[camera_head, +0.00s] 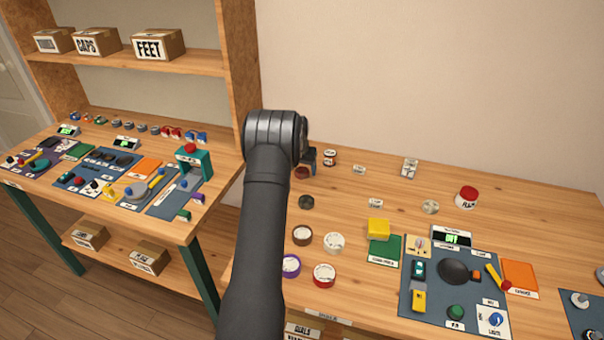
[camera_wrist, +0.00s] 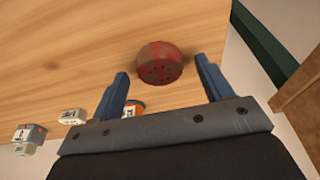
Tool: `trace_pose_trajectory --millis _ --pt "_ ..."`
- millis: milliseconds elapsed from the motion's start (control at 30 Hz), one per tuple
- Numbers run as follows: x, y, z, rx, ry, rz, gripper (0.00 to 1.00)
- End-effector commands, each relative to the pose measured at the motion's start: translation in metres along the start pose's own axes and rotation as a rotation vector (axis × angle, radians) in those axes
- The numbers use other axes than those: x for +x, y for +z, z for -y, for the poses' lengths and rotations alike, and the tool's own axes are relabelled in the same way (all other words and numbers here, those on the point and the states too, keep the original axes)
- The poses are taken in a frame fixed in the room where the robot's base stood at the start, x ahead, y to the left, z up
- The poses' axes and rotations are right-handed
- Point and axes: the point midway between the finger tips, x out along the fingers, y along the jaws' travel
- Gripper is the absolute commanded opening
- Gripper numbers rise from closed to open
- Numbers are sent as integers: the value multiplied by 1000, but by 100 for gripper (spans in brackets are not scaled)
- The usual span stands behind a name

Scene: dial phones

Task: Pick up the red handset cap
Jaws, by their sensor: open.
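The red handset cap (camera_wrist: 160,62) is a round, dark red piece with small holes in its top. In the wrist view it lies on the wooden table, just ahead of and between my two blue fingertips. My gripper (camera_wrist: 161,78) is open and nothing is held in it. In the head view the cap (camera_head: 302,173) shows as a small dark red disc beside my wrist, partly covered. My gripper (camera_head: 312,158) is near it there, mostly hidden behind my arm. I cannot tell the exact height of the fingers above the table.
A small red-and-white jar (camera_head: 330,157) stands right of my gripper. A yellow block (camera_head: 378,228) and a blue phone mat (camera_head: 419,310) are farther right. The table's edge is close to the cap.

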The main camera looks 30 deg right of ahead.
Motion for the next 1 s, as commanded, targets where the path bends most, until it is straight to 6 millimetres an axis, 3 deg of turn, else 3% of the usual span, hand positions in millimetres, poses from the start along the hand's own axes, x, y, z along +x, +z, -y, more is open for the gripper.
trace_pose_trajectory --millis 233,500,1000 --pt "4 0 0 0 0 -1 72" --pt "4 0 0 0 0 -1 25" --pt "-6 -4 0 0 0 -3 25"
